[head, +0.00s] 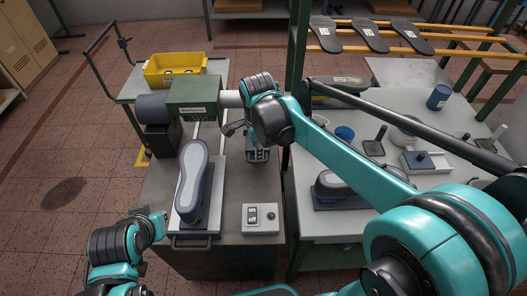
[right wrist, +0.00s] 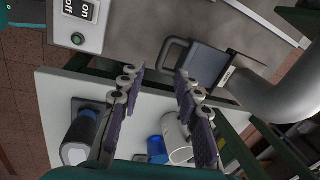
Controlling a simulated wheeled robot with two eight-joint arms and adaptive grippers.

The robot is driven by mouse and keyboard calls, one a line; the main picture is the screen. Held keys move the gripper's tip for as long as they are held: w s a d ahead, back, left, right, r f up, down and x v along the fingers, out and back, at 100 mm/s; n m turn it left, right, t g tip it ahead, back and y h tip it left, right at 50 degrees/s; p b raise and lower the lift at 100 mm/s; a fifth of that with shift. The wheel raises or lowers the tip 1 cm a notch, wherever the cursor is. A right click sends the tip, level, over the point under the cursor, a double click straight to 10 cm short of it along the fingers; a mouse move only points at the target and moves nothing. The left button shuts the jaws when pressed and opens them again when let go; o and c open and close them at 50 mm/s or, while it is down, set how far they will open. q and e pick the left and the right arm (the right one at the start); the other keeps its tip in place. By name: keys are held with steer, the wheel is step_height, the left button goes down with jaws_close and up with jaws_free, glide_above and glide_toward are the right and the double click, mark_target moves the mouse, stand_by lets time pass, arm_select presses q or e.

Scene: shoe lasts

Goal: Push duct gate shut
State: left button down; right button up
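The duct gate is a flat blue-grey plate (right wrist: 205,65) with a dark loop handle, seen in the right wrist view. The plate stands out from the side of the light grey duct pipe (right wrist: 280,98). In the head view, the handle (head: 233,129) shows below the pipe (head: 231,99), partly hidden by my right wrist. My right gripper (right wrist: 158,75) is open and empty, its two fingers apart, with the handle just beyond the fingertips. It also shows in the head view (head: 258,152). My left gripper (head: 158,220) is low at the left, by the bench edge; its opening is unclear.
A shoe last (head: 192,178) stands on the grey bench beside a switch box (head: 261,219). A green machine housing (head: 194,94) joins the pipe. The right table (head: 310,228) holds another last, a blue cup and tools. A yellow crate (head: 175,69) stands behind.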

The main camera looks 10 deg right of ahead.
steer(key=shift+m, duration=0.6)
steer(key=f+b, duration=0.1)
steer(key=f, duration=0.1)
steer(key=w+f+b, duration=0.1)
steer(key=f, duration=0.2)
steer(key=w+f+b, duration=0.1)
steer(key=f, duration=0.2)
steer(key=shift+w+f, duration=0.1)
steer(key=shift+w, duration=0.1)
jaws_close()
